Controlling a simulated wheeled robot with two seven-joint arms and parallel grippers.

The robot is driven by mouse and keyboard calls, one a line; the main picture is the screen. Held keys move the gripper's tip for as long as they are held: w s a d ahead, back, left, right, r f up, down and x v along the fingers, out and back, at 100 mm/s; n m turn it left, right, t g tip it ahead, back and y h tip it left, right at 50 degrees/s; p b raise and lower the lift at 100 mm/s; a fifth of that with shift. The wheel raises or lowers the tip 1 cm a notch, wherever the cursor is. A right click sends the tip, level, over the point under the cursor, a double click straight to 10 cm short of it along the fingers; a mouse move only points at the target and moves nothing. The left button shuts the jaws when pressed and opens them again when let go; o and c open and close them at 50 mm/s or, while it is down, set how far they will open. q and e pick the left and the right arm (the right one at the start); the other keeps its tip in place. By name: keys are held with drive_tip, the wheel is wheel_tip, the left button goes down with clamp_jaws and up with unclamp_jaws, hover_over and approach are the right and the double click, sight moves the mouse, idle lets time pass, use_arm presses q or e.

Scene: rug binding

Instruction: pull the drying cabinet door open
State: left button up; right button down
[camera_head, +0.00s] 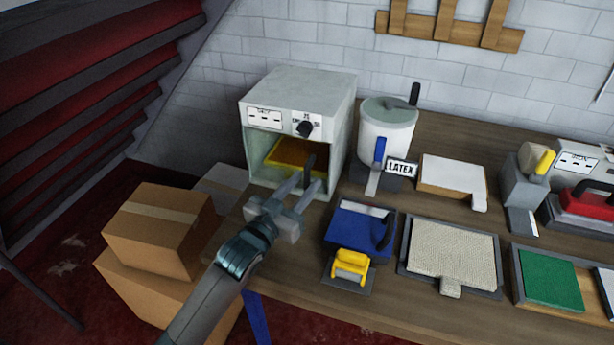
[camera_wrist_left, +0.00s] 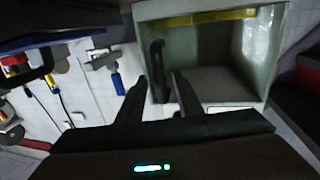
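The drying cabinet (camera_head: 302,88) is a pale box with a dial at the back left of the bench. Its front looks like a clear, closed door, with a yellow item (camera_head: 298,153) visible inside. A dark upright handle (camera_head: 308,164) is at the door front, and it also shows in the left wrist view (camera_wrist_left: 157,65). My left gripper (camera_head: 308,181) is open in front of the cabinet. In the wrist view its fingertips (camera_wrist_left: 159,78) lie on either side of the handle, with gaps showing; contact is not clear. My right gripper is out of view.
A latex pot (camera_head: 385,135) stands just right of the cabinet. Cardboard boxes (camera_head: 160,232) are stacked left of the bench. Several other trays and tools fill the right side.

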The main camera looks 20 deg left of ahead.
use_arm(q)
drive_tip(key=shift+x, duration=1.1)
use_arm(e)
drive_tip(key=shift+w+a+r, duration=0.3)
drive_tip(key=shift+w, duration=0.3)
use_arm(q)
drive_tip(key=shift+c, duration=0.6)
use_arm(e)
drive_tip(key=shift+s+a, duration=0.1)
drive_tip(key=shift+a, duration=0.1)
use_arm(q)
clamp_jaws()
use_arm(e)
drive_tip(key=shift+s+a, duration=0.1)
use_arm(q)
drive_tip(key=shift+s, duration=0.2)
